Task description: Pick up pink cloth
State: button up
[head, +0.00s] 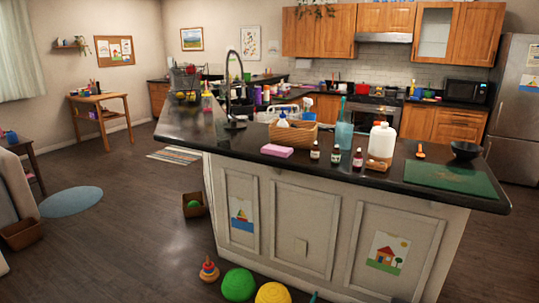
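The pink cloth (277,151) looks like a small folded block. It lies flat on the dark countertop, near the island's front edge, in front of a wicker basket (293,133). Three small dark bottles stand to its right. My gripper is not in view, and no part of my arm shows near the cloth.
The kitchen island (300,214) has a dark top with a tall faucet (233,85), a white jug (381,143) and a green mat (450,178). Green (238,285) and yellow (272,293) balls and a stacking toy (209,269) lie before it. Floor at left is mostly open.

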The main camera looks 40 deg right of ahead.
aim_at(271, 149)
jog(key=z, duration=0.1)
jog(key=i, duration=0.95)
jog(key=u, duration=0.05)
